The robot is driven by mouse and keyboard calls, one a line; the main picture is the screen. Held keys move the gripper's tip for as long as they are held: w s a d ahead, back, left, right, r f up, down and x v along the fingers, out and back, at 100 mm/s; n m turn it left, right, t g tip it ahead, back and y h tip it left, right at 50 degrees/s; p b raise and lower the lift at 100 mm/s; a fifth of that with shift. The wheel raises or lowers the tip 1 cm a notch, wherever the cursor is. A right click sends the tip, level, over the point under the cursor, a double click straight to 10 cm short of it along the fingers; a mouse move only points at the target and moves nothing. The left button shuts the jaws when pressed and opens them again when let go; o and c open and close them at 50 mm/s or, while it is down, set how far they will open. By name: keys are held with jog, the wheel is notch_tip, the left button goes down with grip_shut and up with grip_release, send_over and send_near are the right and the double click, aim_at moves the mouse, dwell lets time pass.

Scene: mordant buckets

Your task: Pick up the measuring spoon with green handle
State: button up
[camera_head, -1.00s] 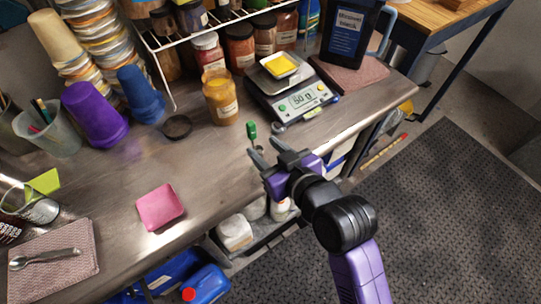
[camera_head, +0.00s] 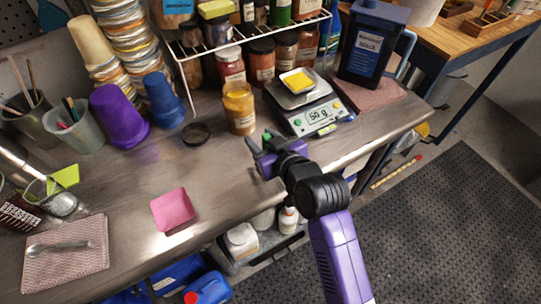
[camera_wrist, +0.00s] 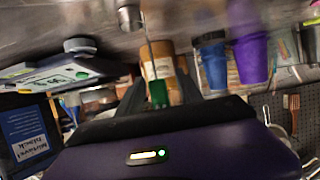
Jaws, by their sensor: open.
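The measuring spoon with the green handle (camera_wrist: 158,93) shows in the wrist view, its handle between my two fingers and its thin metal shaft running toward a metal cup end. In the head view only a bit of its green handle (camera_head: 267,136) shows by my fingertips; the rest is hidden. My gripper (camera_head: 262,141) is open at the counter's front part, in front of the yellow jar (camera_head: 239,108). The fingers are around the handle; I cannot tell whether they touch it.
A digital scale (camera_head: 318,116) with a yellow dish stands right of the jar. A black lid (camera_head: 195,134) and a pink dish (camera_head: 172,210) lie to the left. A silver spoon (camera_head: 60,247) lies on a cloth. The counter between the lid and pink dish is clear.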

grip_shut()
jog(key=shift+r, duration=0.15)
notch_tip(320, 180, up, 20)
jog(key=shift+b, duration=0.35)
dwell(0.4)
dwell(0.4)
